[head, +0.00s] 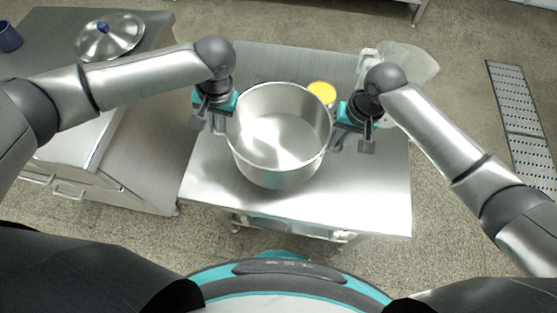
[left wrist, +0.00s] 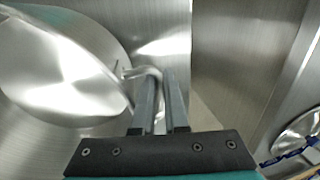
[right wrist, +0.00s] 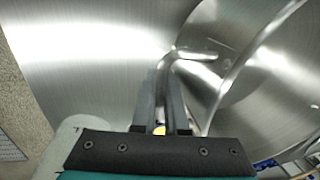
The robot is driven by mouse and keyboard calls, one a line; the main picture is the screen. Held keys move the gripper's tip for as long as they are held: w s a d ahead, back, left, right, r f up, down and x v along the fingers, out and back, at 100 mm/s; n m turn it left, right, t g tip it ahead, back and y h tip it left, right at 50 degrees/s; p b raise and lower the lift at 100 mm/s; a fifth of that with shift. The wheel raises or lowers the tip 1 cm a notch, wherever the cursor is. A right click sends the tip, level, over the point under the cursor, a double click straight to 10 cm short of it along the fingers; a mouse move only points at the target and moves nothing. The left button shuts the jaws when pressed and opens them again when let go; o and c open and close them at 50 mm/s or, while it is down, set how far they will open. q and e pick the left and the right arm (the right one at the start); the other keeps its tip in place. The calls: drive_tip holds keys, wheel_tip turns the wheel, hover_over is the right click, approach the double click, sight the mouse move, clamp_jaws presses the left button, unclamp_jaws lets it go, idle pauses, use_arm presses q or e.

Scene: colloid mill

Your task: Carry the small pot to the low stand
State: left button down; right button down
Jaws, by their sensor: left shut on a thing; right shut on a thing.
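The small pot (head: 280,135) is an open, empty steel pot, upright in the middle of the head view. It is above a steel-topped stand or table (head: 375,205); I cannot tell whether its base touches the top. My left gripper (head: 227,118) is shut on the pot's left handle, which shows between the fingers in the left wrist view (left wrist: 148,75). My right gripper (head: 338,132) is shut on the right handle, seen in the right wrist view (right wrist: 180,58). The pot hides the surface beneath it.
A yellow round thing (head: 321,92) is just behind the pot. A clear bowl-like part (head: 408,66) is at the back right. A left counter (head: 150,165) holds a steel lid (head: 108,38) and a blue cup (head: 9,38). Floor grating (head: 518,105) lies far right.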

use_arm(q)
drive_tip(key=shift+f, duration=0.25)
use_arm(e)
drive_tip(key=shift+f, duration=0.25)
